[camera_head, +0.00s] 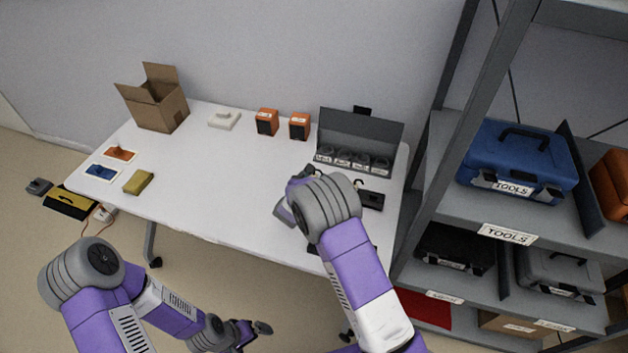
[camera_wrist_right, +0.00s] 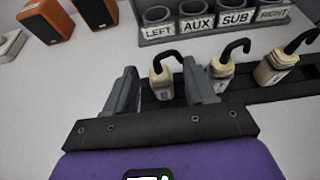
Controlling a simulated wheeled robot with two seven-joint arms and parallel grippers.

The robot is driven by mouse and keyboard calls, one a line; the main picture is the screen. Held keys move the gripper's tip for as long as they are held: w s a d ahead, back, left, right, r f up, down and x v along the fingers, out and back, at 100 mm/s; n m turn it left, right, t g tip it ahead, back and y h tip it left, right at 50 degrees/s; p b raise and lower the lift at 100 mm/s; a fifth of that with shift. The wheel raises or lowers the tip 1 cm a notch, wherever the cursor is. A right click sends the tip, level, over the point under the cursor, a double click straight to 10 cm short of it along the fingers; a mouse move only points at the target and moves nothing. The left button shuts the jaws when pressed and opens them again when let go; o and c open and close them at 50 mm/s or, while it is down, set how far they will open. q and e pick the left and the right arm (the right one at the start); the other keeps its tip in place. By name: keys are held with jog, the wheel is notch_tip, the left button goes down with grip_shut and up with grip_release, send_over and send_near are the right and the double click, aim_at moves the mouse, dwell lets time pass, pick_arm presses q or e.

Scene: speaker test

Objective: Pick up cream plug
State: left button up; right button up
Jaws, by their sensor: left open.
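Three cream plugs with black curved cables stand in a dark strip in the right wrist view: a left one (camera_wrist_right: 163,84), a middle one (camera_wrist_right: 221,73) and a right one (camera_wrist_right: 278,66). My right gripper (camera_wrist_right: 158,72) is open, with the left plug showing between its fingers and no visible contact. The middle plug is just right of the right finger. In the head view my right forearm and wrist hide most of this spot. My left gripper (camera_head: 252,334) is open and empty, low in front of the table.
Behind the plugs is a grey panel (camera_head: 360,130) with sockets labelled LEFT, AUX, SUB and RIGHT. Two orange speakers (camera_head: 267,122) (camera_head: 299,126) and a cardboard box (camera_head: 158,105) stand on the white table (camera_head: 215,170). A tool shelf (camera_head: 440,195) rises at right. The table's middle is clear.

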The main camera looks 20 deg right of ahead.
grip_shut()
